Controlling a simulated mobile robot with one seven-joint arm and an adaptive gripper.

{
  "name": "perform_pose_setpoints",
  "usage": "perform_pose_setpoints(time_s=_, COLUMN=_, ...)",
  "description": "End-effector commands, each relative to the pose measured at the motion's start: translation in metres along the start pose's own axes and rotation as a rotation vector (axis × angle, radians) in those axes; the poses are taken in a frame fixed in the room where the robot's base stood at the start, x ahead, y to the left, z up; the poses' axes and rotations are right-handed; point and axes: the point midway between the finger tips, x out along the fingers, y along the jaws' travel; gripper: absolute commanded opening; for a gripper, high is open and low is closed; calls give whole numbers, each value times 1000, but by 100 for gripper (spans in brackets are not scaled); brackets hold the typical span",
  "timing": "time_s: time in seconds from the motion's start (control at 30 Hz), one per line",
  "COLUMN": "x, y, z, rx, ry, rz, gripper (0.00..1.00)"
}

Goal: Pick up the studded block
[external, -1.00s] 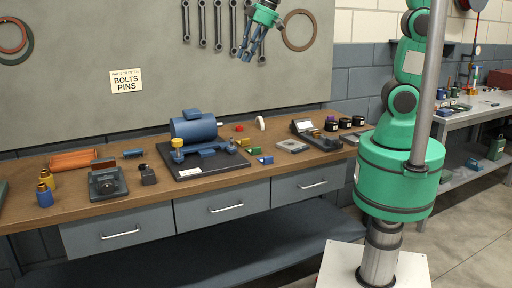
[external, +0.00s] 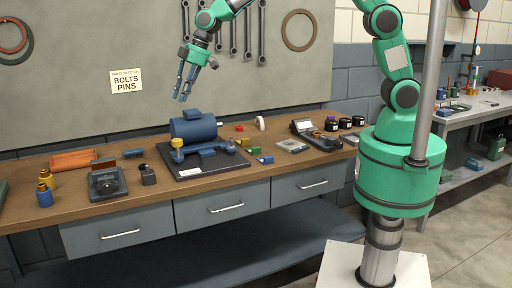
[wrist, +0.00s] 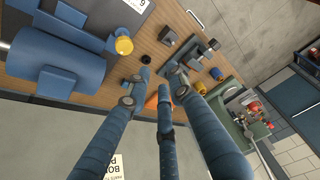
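No studs can be made out, so I cannot tell for sure which piece is the studded block. Candidates are a small dark grey block (external: 148,176) left of the blue motor, which also shows in the wrist view (wrist: 169,38), and a small blue block (external: 264,160) at the right of the mat. Small yellow (external: 243,142) and red (external: 239,127) blocks lie nearby. My gripper (external: 183,97) is in the air above and left of the motor, pointing down. In the wrist view its blue fingers (wrist: 163,84) are apart with nothing held between them.
The blue motor (external: 194,128) stands on a dark mat (external: 190,173) in mid-bench. Open cases and black jars (external: 331,123) are at the right.

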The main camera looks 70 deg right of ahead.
Motion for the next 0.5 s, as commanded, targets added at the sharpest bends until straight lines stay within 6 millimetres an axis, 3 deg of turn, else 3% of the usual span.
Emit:
perform_pose_setpoints(time_s=0.3, x=93, y=-7, z=-30, rx=-76, ry=-11, rz=-33, gripper=22)
perform_pose_setpoints(time_s=0.5, x=136, y=-11, z=-40, rx=-109, ry=-12, rz=-45, gripper=22)
